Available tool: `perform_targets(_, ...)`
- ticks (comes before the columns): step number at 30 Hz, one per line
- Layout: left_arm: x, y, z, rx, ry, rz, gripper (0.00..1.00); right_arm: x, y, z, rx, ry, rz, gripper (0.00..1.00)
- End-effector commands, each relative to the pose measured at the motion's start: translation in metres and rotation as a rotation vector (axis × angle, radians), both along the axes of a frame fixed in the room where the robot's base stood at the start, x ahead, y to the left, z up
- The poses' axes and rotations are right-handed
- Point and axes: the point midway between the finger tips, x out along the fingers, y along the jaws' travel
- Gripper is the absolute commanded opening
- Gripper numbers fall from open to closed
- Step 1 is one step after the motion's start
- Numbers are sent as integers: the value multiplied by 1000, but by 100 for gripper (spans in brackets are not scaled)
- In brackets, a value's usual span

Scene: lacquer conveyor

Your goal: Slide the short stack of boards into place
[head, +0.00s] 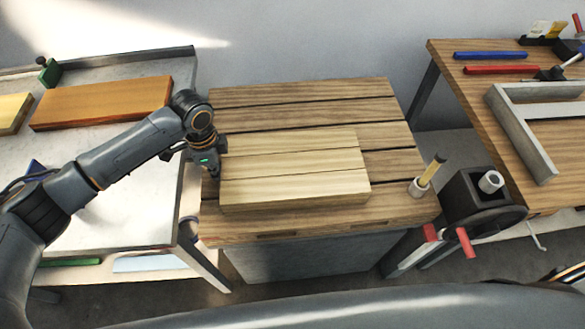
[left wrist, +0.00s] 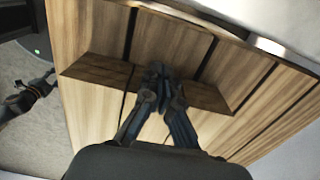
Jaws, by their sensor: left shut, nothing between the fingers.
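The short stack of pale boards (head: 292,170) lies flat on a slatted wooden table (head: 300,98), over its middle and left part. My left gripper (head: 212,172) points down at the stack's left end. It is shut and holds nothing. In the left wrist view the closed fingertips (left wrist: 158,74) are over a dark brown band that crosses the lighter planks. Whether they touch the boards I cannot tell. My right gripper is not in view.
A light bench (head: 110,215) on the left bears an orange-brown board (head: 100,102). A cup with a brush (head: 420,187) stands at the table's right edge. A dark vise-like device (head: 482,200) is beside it. Another workbench (head: 480,95) holds a grey frame (head: 520,130).

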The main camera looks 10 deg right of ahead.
Motion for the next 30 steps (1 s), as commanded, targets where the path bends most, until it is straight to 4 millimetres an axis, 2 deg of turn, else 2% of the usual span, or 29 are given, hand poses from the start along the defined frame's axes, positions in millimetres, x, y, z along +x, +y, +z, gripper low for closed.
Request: perform_targets(30, -2, -43, 1, -3, 0, -2, 0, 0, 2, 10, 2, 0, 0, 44)
